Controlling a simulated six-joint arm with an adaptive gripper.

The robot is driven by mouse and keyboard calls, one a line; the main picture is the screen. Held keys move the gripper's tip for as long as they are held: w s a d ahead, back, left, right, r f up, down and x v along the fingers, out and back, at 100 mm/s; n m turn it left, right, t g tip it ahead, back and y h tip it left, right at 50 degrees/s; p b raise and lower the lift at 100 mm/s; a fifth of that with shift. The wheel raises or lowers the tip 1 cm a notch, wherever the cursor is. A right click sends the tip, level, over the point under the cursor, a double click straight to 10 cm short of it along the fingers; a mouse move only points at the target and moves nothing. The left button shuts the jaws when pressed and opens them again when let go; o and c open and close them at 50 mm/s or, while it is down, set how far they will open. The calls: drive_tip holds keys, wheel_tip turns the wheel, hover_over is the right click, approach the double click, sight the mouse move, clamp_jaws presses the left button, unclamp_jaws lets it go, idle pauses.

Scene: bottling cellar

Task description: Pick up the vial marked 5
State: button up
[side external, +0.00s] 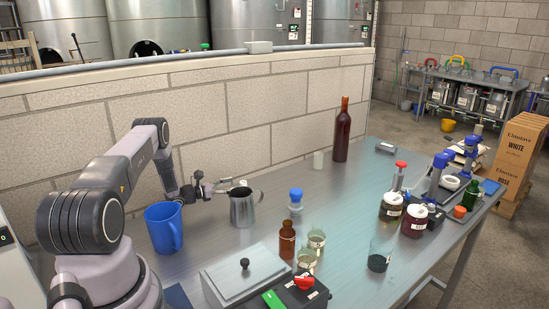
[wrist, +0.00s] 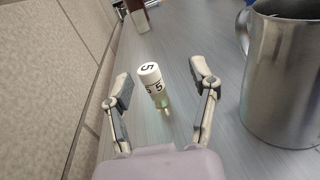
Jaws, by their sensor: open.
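The vial marked 5 (wrist: 154,83) has a white cap with a black 5 on top and a white label band with a 5 on it. In the wrist view it stands on the metal bench between my two fingers, with a gap on each side. My gripper (wrist: 161,78) is open and empty. In the side view my gripper (side external: 222,185) is low over the bench, behind the metal jug; the vial is mostly hidden there, too small to make out clearly.
The metal jug (wrist: 290,85) stands close to the right of my right finger. The block wall (wrist: 42,80) runs along the left. A blue mug (side external: 163,230) is near my arm.

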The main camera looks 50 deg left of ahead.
drive_tip(key=shift+s+a+f+n+y, duration=0.3)
drive_tip(key=shift+s+a+f, duration=0.05)
drive_tip(key=shift+f, duration=0.2)
drive_tip(key=shift+s+a+f+n+y, duration=0.3)
drive_tip(key=shift+s+f, duration=0.05)
drive_tip(key=shift+f, duration=0.2)
drive_tip(key=shift+a+f+y, duration=0.15)
drive_tip(key=shift+f+y, duration=0.15)
drive_tip(key=shift+n, duration=0.3)
drive_tip(key=w, duration=0.7)
drive_tip(key=shift+d, duration=0.2)
drive_tip(key=shift+c, duration=0.2)
clamp_jaws()
